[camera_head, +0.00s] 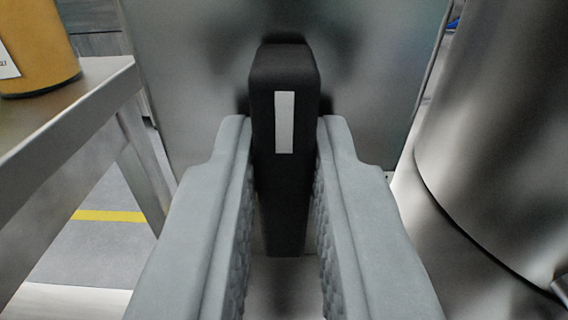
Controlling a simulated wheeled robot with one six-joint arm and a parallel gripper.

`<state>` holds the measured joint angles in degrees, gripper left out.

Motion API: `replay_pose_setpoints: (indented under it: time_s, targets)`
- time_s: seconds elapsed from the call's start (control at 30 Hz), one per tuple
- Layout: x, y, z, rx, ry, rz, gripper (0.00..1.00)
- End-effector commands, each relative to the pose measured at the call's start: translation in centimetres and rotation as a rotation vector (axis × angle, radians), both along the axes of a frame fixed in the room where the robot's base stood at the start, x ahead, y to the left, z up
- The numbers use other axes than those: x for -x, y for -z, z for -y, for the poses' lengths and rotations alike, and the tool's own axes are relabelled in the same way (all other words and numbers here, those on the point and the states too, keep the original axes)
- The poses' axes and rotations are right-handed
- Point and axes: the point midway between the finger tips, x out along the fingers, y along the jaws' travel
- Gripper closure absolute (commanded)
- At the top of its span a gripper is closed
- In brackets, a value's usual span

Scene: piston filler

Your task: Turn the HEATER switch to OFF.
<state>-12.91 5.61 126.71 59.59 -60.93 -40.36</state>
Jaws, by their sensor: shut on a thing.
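The switch handle (284,190) is a black upright bar with a white stripe on its face near the upper end. It stands out from a grey metal panel (190,70). My gripper (284,165) has its two grey fingers on either side of the handle and is shut on it. The handle looks vertical in the view. No HEATER lettering or OFF mark shows, so I cannot read the switch's setting.
A metal table (60,125) stands at the left with a yellow container (35,45) on it. A large shiny metal cylinder (500,150) stands close at the right. A yellow floor line (110,215) shows below the table.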

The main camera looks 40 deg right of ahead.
Motion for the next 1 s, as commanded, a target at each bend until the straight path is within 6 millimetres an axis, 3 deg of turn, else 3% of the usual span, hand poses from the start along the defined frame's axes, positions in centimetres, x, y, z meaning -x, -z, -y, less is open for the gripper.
replay_pose_setpoints:
  time_s: [0.33,0.37,0.47,0.77,1.0]
  targets:
    - [0.0,0.0,0.0,0.002,-0.001,-0.002,1.0]
    - [0.0,0.0,0.0,0.002,-0.001,-0.002,0.82]
    - [0.0,0.0,0.0,0.002,-0.001,-0.002,0.64]
    - [0.1,0.0,-0.1,0.002,-0.001,-0.001,0.64]
    - [2.1,-0.1,-1.6,0.001,-0.003,0.0,0.64]
